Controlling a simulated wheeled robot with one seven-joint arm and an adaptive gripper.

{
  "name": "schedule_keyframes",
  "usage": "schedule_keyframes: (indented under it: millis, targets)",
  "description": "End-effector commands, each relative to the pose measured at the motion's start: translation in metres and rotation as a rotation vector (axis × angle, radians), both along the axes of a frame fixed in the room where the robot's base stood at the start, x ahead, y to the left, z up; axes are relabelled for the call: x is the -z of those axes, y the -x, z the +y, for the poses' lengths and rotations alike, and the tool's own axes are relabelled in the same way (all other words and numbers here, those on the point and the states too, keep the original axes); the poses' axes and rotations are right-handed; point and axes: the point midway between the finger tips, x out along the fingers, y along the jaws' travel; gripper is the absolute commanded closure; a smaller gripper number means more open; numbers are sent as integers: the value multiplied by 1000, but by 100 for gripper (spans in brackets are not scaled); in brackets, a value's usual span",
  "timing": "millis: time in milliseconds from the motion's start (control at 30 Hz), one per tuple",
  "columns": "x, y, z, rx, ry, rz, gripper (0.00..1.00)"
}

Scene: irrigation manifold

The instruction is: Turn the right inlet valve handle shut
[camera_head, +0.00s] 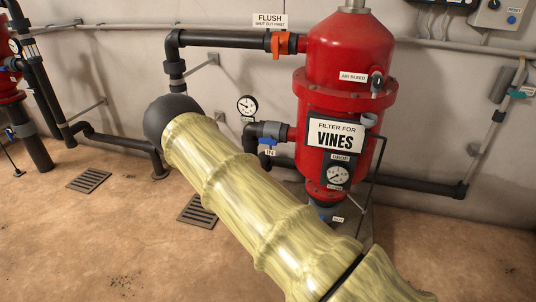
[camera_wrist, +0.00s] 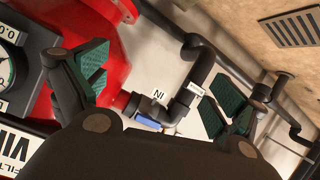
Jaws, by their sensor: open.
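The inlet valve with its blue handle (camera_head: 268,142) sits on the short dark pipe at the left of the red filter tank (camera_head: 347,60). A tag reading IN hangs by it. In the wrist view the blue handle (camera_wrist: 147,122) shows beside the IN tag, partly cut off by my gripper's dark body; it looks roughly in line with the pipe. My gripper (camera_wrist: 158,78) is open, its green-padded fingers spread to either side of the valve and its elbow pipe. I see no contact with the handle. The head view does not show my gripper.
An orange flush valve (camera_head: 285,43) is on the upper pipe. A pressure gauge (camera_head: 247,105) stands above the inlet pipe. A second red tank (camera_head: 9,60) is at the far left. Floor grates (camera_head: 197,211) lie below. Dark pipes run along the wall.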

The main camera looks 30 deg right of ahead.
Motion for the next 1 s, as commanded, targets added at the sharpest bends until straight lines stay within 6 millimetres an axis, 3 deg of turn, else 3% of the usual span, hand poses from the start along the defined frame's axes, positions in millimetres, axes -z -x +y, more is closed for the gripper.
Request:
schedule_keyframes:
  millis: [33, 100, 200, 300, 400, 567, 1000]
  targets:
    - [-12, -37, -7, 14, 34, -97, 4]
    - [-44, -76, -15, 37, 73, -221, 4]
    - [-83, -116, -20, 61, 106, -360, 4]
    - [-109, -138, -21, 75, 123, -450, 4]
    - [-123, -149, -23, 83, 130, -491, 4]
    - [-127, -158, -32, 86, 131, -500, 4]
    - [-126, -201, -83, 84, 131, -497, 4]
